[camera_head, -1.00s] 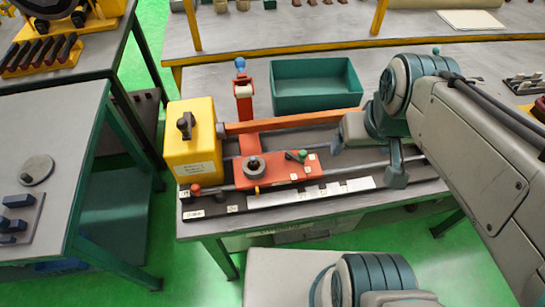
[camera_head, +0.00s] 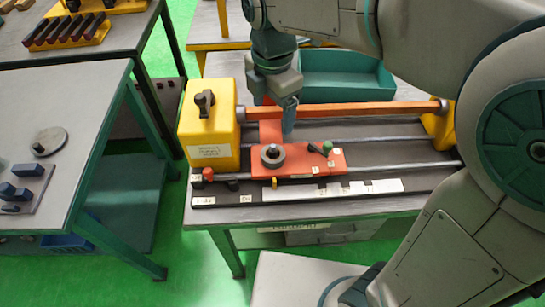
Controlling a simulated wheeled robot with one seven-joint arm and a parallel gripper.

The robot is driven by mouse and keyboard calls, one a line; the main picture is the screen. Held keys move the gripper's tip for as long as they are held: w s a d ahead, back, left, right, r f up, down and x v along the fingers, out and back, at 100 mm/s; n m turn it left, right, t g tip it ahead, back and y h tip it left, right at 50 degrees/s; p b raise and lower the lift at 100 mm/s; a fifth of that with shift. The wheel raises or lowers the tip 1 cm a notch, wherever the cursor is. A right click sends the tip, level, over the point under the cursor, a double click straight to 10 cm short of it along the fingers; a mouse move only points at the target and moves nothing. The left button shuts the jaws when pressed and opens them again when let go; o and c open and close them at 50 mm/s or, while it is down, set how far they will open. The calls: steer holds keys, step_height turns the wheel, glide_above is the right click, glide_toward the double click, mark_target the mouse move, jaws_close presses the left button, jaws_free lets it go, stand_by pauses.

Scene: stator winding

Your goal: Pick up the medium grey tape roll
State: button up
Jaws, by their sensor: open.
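I cannot single out a medium grey tape roll for sure. A small grey ring-shaped part (camera_head: 272,156) with a dark centre sits on the orange carriage (camera_head: 325,159) of the winding machine; whether it is a tape roll is unclear. A flat grey disc with a knob (camera_head: 49,141) lies on the left table. My gripper (camera_head: 276,110) points down over the back of the machine, just behind and above the grey ring. It is open, with nothing visible in it. My arm covers the back and right of the view.
The machine has a yellow housing (camera_head: 211,132) at left and a long orange bar (camera_head: 350,110). An empty green bin (camera_head: 350,88) stands behind it. The left table (camera_head: 85,92) holds dark blue blocks (camera_head: 15,191). Green floor (camera_head: 170,215) lies between the tables.

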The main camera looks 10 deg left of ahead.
mark_target(273, 145)
step_height(273, 145, down, 14)
steer(key=shift+r+p, duration=0.2)
steer(key=shift+p, duration=0.35)
steer(key=shift+d, duration=0.1)
steer(key=c, duration=1.1)
